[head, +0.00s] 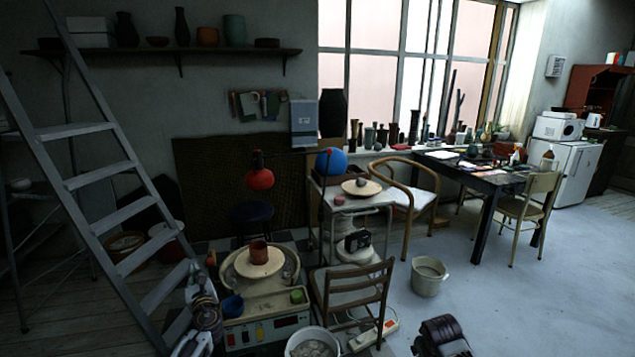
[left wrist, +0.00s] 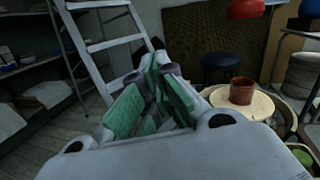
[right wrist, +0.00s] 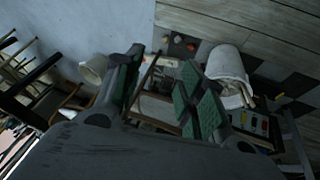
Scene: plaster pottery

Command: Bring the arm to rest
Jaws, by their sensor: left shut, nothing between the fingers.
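My left gripper (head: 198,278) is raised at the lower left of the head view, in front of the grey stepladder (head: 98,180). In the left wrist view its green-padded fingers (left wrist: 153,92) are shut with nothing between them. It is left of the pottery wheel (head: 240,283) and apart from the brown pot (head: 259,252) standing upright on the wheel head. The pot also shows in the left wrist view (left wrist: 241,91). My right arm shows only in part at the bottom of the head view. In the right wrist view the right gripper (right wrist: 160,78) has its fingers apart and looks empty.
A wooden chair (head: 350,291), a white bucket (head: 313,342) and a pail (head: 428,276) stand to the right. The floor farther right is clear.

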